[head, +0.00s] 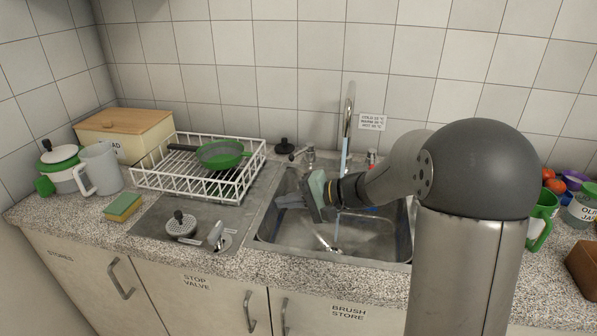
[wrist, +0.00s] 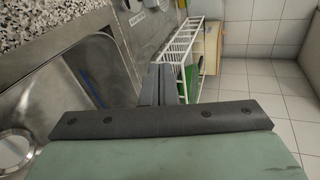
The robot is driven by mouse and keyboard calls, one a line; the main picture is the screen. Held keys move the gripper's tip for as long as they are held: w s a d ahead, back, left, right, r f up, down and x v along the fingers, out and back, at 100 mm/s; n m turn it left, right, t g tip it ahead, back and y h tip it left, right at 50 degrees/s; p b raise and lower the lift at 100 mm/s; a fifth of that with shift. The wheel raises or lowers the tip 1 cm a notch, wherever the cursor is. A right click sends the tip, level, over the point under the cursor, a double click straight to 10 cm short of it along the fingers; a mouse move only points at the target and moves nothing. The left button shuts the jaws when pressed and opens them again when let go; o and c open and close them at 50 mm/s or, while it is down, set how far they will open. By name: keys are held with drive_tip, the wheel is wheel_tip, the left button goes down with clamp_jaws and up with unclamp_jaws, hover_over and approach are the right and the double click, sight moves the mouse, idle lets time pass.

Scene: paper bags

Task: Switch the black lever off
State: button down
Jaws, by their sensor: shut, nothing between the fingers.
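A small tap (head: 310,155) stands behind the sink's back left edge. A short dark lever (head: 292,157) points left from it; it is small, and I cannot tell its setting. A pale blue stream (head: 344,150) hangs below the tall chrome spout (head: 348,115). A red-topped fitting (head: 371,157) is right of the spout, partly hidden by my arm. My gripper (head: 280,202) is shut and empty over the left part of the sink, pointing left, apart from the tap and in front of it. Its closed fingers (wrist: 155,85) show in the wrist view, with no lever identifiable near them.
The steel sink (head: 262,225) is under my gripper. A white rack (head: 195,188) with a green pan (head: 220,153) stands to its left. A black-knobbed strainer (head: 181,226) and a grey handle (head: 217,235) lie on the drainboard. A sponge (head: 123,206) and jug (head: 100,168) are further left.

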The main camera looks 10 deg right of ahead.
sight(302, 151)
drive_tip(key=w+d+f+m+t+b, duration=0.2)
drive_tip(key=w+d+f+m+t, duration=0.1)
drive_tip(key=w+d+t, duration=0.2)
drive_tip(key=w+d+f+m+t+h+b, duration=0.1)
drive_tip(key=w+d+f+m+t+b, duration=0.1)
drive_tip(key=w+d+t, duration=0.3)
drive_tip(key=w+d+f+m, duration=0.1)
drive_tip(key=w+d, duration=0.2)
drive_tip(key=w, duration=0.3)
drive_tip(key=shift+w+d+f+m, duration=0.2)
drive_tip(key=shift+d+f+m, duration=0.15)
drive_tip(key=shift+d+m, duration=0.05)
drive_tip(key=shift+a, duration=0.1)
drive_tip(key=p+x, duration=0.1)
drive_tip(key=x, duration=0.9)
drive_tip(key=shift+d, duration=0.2)
